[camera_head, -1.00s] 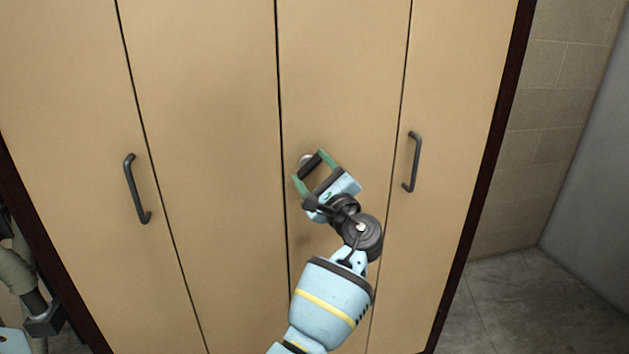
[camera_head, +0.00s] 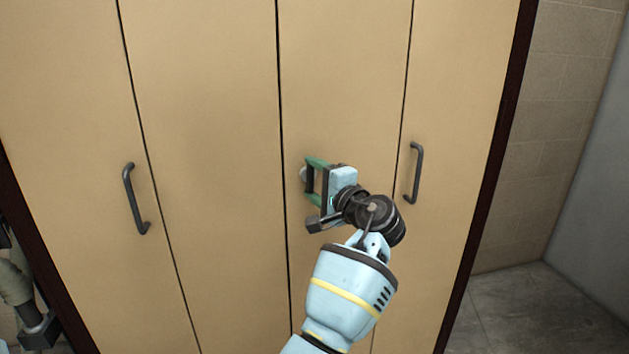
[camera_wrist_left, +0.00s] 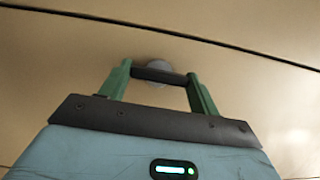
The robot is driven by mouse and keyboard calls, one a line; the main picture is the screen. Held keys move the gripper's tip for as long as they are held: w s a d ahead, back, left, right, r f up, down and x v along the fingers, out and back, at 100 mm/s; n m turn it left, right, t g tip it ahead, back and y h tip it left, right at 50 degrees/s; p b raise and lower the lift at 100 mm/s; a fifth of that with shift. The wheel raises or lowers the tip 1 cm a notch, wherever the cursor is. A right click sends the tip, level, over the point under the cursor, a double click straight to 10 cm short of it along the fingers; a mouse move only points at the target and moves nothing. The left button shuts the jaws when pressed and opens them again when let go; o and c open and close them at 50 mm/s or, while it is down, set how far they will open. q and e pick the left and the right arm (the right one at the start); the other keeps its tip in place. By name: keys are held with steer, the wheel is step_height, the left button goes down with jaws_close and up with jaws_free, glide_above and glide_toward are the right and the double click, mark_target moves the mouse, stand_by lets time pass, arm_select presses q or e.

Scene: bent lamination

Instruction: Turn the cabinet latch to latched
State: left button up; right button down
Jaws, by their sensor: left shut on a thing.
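The cabinet latch (camera_head: 309,179) is a dark bar on a round grey base, on the tan cabinet door right of the centre seam. Its bar stands close to upright in the head view. My left gripper (camera_head: 313,180) is shut on this bar, one green finger at its upper end and one at its lower end. In the left wrist view the latch bar (camera_wrist_left: 158,76) spans between the green fingertips, with the round base (camera_wrist_left: 156,68) behind it. The gripper hides part of the latch. My right gripper is not in view.
The tan cabinet (camera_head: 215,120) fills most of the head view, with dark side edges. A dark pull handle (camera_head: 135,198) is on the left and another pull handle (camera_head: 415,173) is right of my arm. Grey floor (camera_head: 515,310) and a block wall (camera_head: 560,140) show at the right.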

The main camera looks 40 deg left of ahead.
arm_select(q)
steer(key=shift+n, duration=0.3)
steer(key=o, duration=1)
steer(key=shift+v, duration=3.95)
